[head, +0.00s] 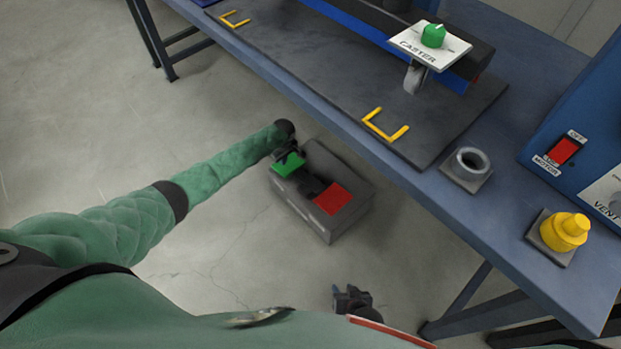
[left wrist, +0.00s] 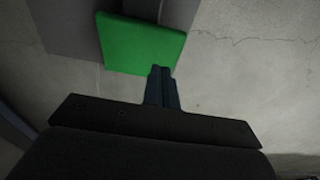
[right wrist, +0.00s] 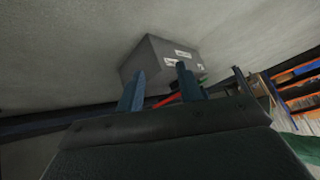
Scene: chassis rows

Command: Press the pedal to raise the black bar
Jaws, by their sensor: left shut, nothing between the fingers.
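A grey pedal box (head: 346,170) sits on the floor beside the bench, with a green pedal (head: 287,166) and a red pedal (head: 332,198). The green pedal also shows in the left wrist view (left wrist: 142,44). My left gripper (head: 288,153) is shut and empty, its tips at the green pedal's edge; whether they touch it I cannot tell. The black bar (head: 380,18) lies along a blue strip on the bench, partly cut off by the frame. My right gripper (head: 351,299) is open and empty in front of the box, its fingers apart in the right wrist view (right wrist: 160,80).
The floor left of the box is clear.

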